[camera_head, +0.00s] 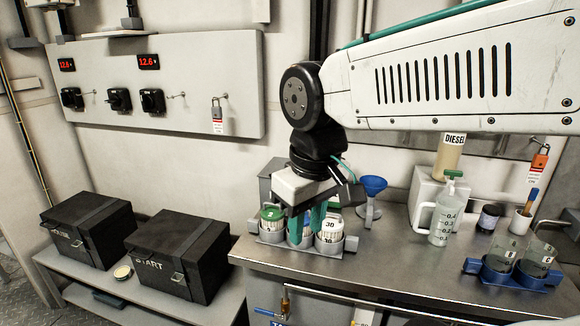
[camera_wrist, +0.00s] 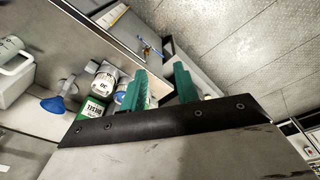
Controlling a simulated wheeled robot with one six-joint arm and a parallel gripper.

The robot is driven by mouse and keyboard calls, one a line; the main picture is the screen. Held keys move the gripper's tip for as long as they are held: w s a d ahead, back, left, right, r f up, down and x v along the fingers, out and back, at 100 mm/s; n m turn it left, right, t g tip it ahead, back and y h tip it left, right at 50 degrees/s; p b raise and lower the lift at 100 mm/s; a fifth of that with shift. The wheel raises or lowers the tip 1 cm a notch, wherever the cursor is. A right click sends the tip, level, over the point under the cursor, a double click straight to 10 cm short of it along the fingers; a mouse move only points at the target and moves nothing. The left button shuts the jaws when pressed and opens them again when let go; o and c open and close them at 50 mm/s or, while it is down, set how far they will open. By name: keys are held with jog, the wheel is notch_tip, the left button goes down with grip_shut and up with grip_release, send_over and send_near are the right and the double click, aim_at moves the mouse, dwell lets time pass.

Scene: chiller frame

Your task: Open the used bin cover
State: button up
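Two black lidded boxes stand on the low bench at the left of the head view. The left box (camera_head: 85,230) has a front label too small to read surely; it may be the used bin. The right box (camera_head: 180,255) is marked START. Both covers look shut, each with a latch at the front. My gripper (camera_head: 308,222) is well to the right of both boxes, low over a tray of cans on the metal counter. Its green fingers (camera_wrist: 160,88) stand apart in the wrist view, with nothing seen held between them. Neither box is recognisable in the wrist view.
The tray (camera_head: 270,237) holds several labelled cans beside my fingers. A blue funnel (camera_head: 373,186), a measuring jug (camera_head: 443,212) and a blue cup holder (camera_head: 507,278) stand farther right. A small round lid (camera_head: 122,272) lies between the boxes. A control panel (camera_head: 165,85) is above.

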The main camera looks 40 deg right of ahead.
jog(key=w+d+r+n, duration=0.1)
jog(key=w+d, duration=0.3)
jog(key=w, duration=0.5)
jog(key=w+d+n+h, duration=0.1)
jog(key=w+d+n, duration=0.15)
jog(key=w, duration=0.65)
jog(key=w+d+r+n, duration=0.1)
jog(key=w+d, duration=0.4)
jog(key=w, duration=0.4)
jog(key=w+d+f+n, duration=0.1)
jog(key=w+d+f, duration=0.25)
jog(key=w, duration=0.25)
jog(key=w+d+f+n, duration=0.1)
jog(key=w+d+f, duration=0.1)
jog(key=w+d, duration=0.3)
jog(key=shift+h, duration=0.3)
jog(key=f, duration=0.2)
jog(key=w+f, duration=0.1)
jog(key=f, duration=0.2)
jog(key=w+d+f, duration=0.1)
jog(key=f, duration=0.2)
jog(key=shift+f, duration=0.25)
jog(key=shift+a, duration=0.1)
grip_shut()
